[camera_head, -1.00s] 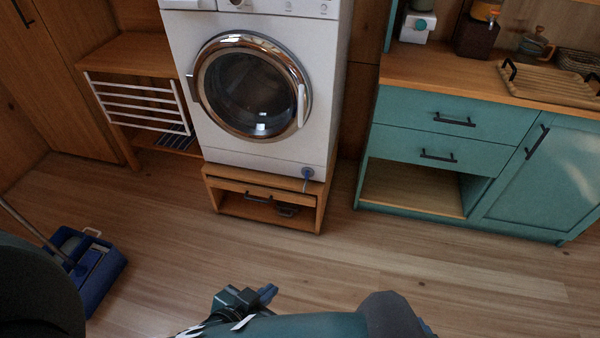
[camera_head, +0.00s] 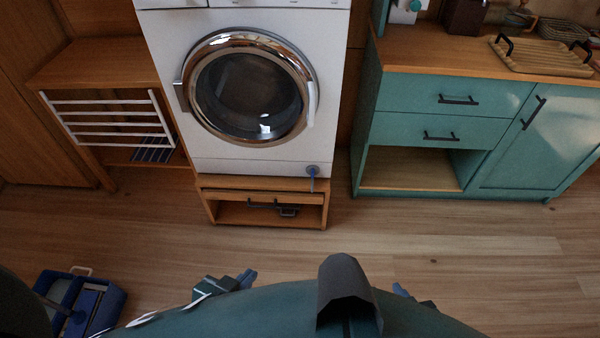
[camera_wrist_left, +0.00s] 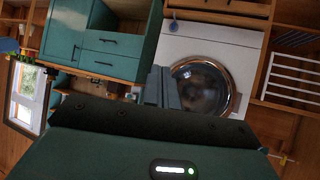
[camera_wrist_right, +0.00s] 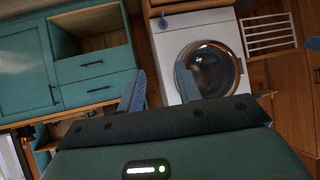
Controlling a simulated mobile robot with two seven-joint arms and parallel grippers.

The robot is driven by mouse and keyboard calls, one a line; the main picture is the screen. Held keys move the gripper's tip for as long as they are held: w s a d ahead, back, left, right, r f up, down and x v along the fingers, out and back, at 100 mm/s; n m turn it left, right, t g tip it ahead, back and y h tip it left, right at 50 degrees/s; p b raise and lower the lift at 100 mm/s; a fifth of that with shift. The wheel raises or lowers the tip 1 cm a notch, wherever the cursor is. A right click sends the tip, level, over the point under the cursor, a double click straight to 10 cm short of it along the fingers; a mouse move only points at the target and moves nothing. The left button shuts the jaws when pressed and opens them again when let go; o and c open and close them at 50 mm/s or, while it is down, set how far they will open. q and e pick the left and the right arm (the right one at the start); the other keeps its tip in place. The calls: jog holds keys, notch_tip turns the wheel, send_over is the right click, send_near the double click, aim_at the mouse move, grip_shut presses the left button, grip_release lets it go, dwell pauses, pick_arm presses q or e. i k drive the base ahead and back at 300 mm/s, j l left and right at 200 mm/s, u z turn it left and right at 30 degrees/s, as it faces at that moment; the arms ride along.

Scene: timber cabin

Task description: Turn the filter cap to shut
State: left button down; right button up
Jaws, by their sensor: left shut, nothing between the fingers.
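The filter cap (camera_head: 312,170) is a small round grey-blue knob at the lower right corner of the white washing machine (camera_head: 240,167). A thin blue strip hangs down from it. It also shows in the left wrist view (camera_wrist_left: 174,27) and the right wrist view (camera_wrist_right: 163,22); its exact turn is too small to tell. My left gripper (camera_head: 248,277) is low in the head view, apart from the machine, with its fingers together and empty. My right gripper (camera_head: 402,289) is low right of centre, its fingers apart and empty in the right wrist view (camera_wrist_right: 160,78).
The machine stands on a wooden plinth (camera_head: 212,195) with a dark-handled drawer. A teal cabinet (camera_head: 400,92) is to the right, a wooden shelf with a white rack (camera_head: 105,117) to the left. A blue mop bucket (camera_head: 105,300) is at lower left. The floor before the machine is clear.

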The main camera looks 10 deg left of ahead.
aim_at(312, 170)
jog(key=i+j, duration=0.1)
jog(key=j, duration=0.45)
jog(key=i+j, duration=0.1)
jog(key=j, duration=0.45)
jog(key=i+j, duration=0.35)
jog(key=i, duration=0.15)
jog(key=i+j, duration=0.35)
jog(key=i, duration=0.2)
